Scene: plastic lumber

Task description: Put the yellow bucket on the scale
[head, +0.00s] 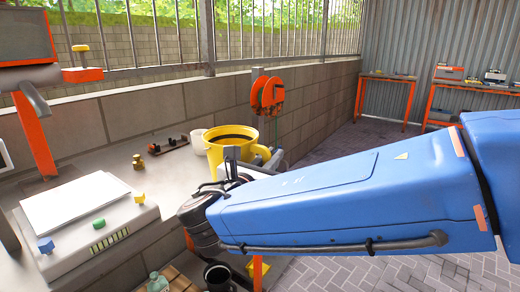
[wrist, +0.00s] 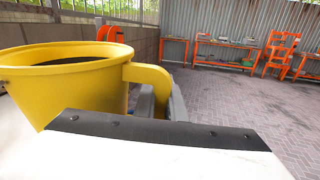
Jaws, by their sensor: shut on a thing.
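The yellow bucket (head: 225,150) is near the right end of the bench in the head view, upright with its mouth up. It also fills the left of the wrist view (wrist: 70,85), where its handle (wrist: 150,76) meets my gripper (wrist: 158,102). My gripper (head: 236,160) is shut on the bucket at the handle side. The bucket's base is hidden, so I cannot tell whether it touches the bench.
A white cup-like container (head: 199,142) is just left of the bucket. Small brass weights (head: 138,162) and a dark rack (head: 162,147) lie between scale and wall. An orange-framed screen (head: 30,45) rises behind the scale. A black bucket (head: 217,277) and a bottle (head: 157,282) are below.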

